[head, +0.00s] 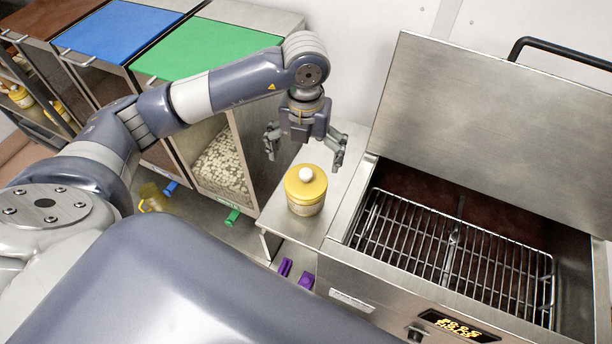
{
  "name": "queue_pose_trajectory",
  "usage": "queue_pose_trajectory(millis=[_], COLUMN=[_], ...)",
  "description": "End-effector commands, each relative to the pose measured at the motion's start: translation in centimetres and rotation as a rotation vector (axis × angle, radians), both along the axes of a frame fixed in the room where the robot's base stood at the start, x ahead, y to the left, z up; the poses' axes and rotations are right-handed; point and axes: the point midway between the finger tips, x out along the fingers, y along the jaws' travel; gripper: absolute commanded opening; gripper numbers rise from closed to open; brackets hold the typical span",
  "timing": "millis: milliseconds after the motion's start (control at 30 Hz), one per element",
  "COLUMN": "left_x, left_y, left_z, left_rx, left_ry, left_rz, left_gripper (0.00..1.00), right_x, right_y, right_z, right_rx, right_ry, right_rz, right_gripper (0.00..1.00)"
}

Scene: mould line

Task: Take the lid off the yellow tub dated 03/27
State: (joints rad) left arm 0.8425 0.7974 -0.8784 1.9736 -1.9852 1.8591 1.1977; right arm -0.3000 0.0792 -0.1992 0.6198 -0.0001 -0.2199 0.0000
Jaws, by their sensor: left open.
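The yellow tub (304,208) stands upright on a narrow steel counter beside the open steel machine. Its yellow lid (314,190) is on, with a round white knob (306,174) on top. A label shows on its side, but the date is too small to read. My left gripper (305,158) is open above and just behind the tub, pointing down, with its fingers spread wide. It looks empty, and I cannot tell its exact height above the knob. My right gripper is not in view.
The machine (345,268) has its lid (480,120) raised and a wire rack (450,250) inside. Bins with green (205,50), blue (115,38) and brown tops stand at the left. Purple clips (285,267) sit below the counter's front edge. Other yellow containers are at far left.

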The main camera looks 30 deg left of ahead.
Motion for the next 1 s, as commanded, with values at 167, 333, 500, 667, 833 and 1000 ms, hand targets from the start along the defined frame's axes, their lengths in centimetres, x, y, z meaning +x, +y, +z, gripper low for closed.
queue_pose_trajectory(millis=[167,333,500,667,833,1000], left_x=[-0.4,-0.5,-0.5,-0.5,-0.5,-0.5], left_y=[-0.3,-0.5,-0.5,-0.5,-0.5,-0.5], left_z=[-1.5,-4.1,-5.3,-5.3,-5.3,-5.3], left_rx=[0.000,0.000,-0.001,-0.001,-0.001,-0.001], left_ry=[0.006,0.005,0.001,0.000,0.001,0.001], left_rz=[-0.001,0.001,-0.002,-0.002,-0.002,-0.002], left_gripper=[1.00,1.00,1.00,1.00,0.71,0.48], right_x=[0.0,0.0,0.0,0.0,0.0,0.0], right_y=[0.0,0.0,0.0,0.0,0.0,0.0], right_z=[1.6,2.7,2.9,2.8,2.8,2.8], right_rx=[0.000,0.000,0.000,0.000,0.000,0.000], right_ry=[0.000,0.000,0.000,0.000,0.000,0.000], right_rz=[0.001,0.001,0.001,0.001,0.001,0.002], right_gripper=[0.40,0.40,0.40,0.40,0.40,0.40])
